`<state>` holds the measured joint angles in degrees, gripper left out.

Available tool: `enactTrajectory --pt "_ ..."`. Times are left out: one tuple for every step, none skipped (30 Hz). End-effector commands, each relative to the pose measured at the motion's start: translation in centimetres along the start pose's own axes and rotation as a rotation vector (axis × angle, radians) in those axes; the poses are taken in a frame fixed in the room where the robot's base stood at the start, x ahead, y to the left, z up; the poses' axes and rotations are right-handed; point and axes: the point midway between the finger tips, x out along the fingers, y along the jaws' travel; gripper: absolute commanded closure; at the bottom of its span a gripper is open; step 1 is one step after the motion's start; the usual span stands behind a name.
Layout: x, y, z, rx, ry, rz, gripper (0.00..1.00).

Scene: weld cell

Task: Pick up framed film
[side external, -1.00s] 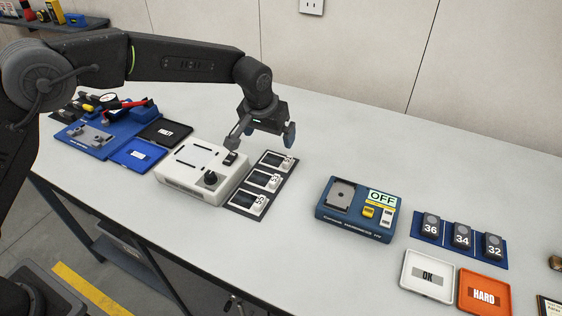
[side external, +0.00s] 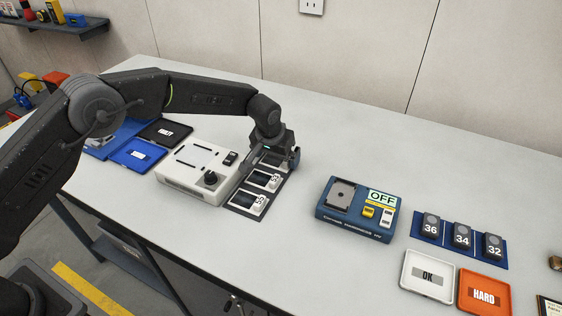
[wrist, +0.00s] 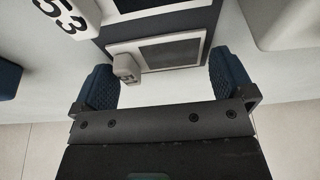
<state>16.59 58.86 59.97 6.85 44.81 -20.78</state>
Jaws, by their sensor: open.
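Framed films lie in a row on a dark mat (side external: 233,208), each a pale frame around a dark film with a pale numbered tab. The near framed film (side external: 247,201) and the middle framed film (side external: 263,180) show in the side view; the far one is mostly hidden by my gripper (side external: 270,165). In the wrist view, the far framed film (wrist: 170,52) lies between my open, blue-padded fingers, its tab (wrist: 127,67) nearer the left finger. Neither finger visibly touches it. The tab marked 53 (wrist: 70,15) shows at the upper left.
A white box with a black knob (side external: 193,178) stands close left of the mat. A blue device reading OFF (side external: 350,228) stands to the right, with numbered blocks (side external: 462,236), a white OK tray (side external: 407,280) and an orange HARD tray (side external: 468,300) beyond. The back of the table is clear.

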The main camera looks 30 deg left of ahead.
Motion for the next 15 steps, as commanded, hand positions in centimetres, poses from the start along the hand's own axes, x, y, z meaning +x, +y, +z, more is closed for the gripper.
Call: enactTrajectory --pt "-0.02 -0.01 0.00 0.000 0.000 0.000 0.00" --pt "-0.02 -0.01 0.00 0.000 0.000 0.000 0.01" --pt "-0.03 -0.01 0.01 0.000 0.000 0.000 0.05" --pt "-0.03 -0.01 0.01 0.000 0.000 0.000 0.08" --pt "-0.03 -0.01 0.01 0.000 0.000 0.000 0.11" --pt "-0.04 -0.01 0.01 0.000 0.000 0.000 0.14" --pt "-0.04 -0.01 0.01 0.000 -0.001 0.000 0.17" --pt "-0.04 -0.01 0.01 0.000 -0.001 0.000 0.20" --pt "-0.04 -0.01 0.02 0.000 -0.001 0.000 0.24" --pt "-0.04 -0.01 0.02 0.000 -0.001 0.000 0.27" --pt "-0.04 -0.01 0.02 0.000 -0.001 0.000 0.30" --pt "-0.05 -0.01 0.02 0.000 -0.001 0.000 0.33" --pt "-0.06 0.00 0.01 0.000 -0.001 0.000 0.34" --pt "-0.06 0.00 0.01 0.000 -0.001 0.000 0.34" --pt "-0.06 0.00 0.01 0.000 0.000 0.000 0.34"
